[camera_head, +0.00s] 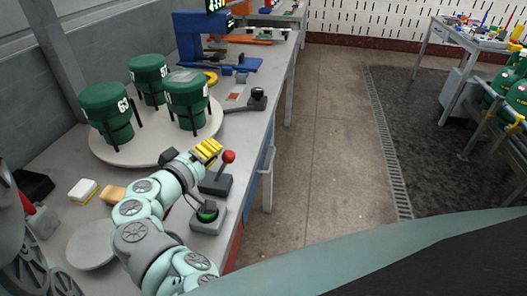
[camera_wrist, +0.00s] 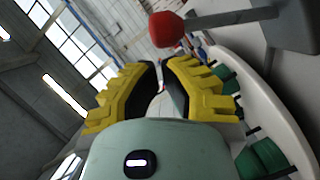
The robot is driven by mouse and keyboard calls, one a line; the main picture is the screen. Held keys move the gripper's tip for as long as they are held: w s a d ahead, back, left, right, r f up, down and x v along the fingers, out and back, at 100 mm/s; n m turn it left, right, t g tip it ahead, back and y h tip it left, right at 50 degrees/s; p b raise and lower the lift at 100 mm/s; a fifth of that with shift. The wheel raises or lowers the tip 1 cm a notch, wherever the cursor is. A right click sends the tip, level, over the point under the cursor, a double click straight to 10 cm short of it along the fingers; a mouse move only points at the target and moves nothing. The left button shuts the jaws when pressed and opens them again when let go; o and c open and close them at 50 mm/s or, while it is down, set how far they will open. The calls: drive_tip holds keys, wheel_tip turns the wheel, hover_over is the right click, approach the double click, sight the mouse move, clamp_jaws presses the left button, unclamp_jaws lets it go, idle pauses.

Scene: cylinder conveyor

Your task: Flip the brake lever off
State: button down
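The lever with a red knob (camera_head: 228,157) stands on a dark base (camera_head: 215,183) near the table's right edge, its shaft leaning slightly right. In the wrist view its red knob (camera_wrist: 166,28) is just beyond my fingertips, with the shaft (camera_wrist: 235,18) running right to the base. My gripper (camera_head: 210,149) has yellow fingers and is beside the knob, just to its left in the head view. In the wrist view the fingers of my gripper (camera_wrist: 160,72) are nearly together, with a thin empty gap at the tips. I see no contact with the lever.
A green button box (camera_head: 207,212) sits in front of the lever. A round white turntable (camera_head: 130,152) with green cylinders stands behind my arm. A dark lever device (camera_head: 258,97) and a blue machine (camera_head: 190,40) are farther back.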

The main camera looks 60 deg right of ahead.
drive_tip(key=shift+s+d+f, duration=0.1)
drive_tip(key=shift+s+d, duration=0.15)
drive_tip(key=shift+s, duration=0.35)
idle(0.3)
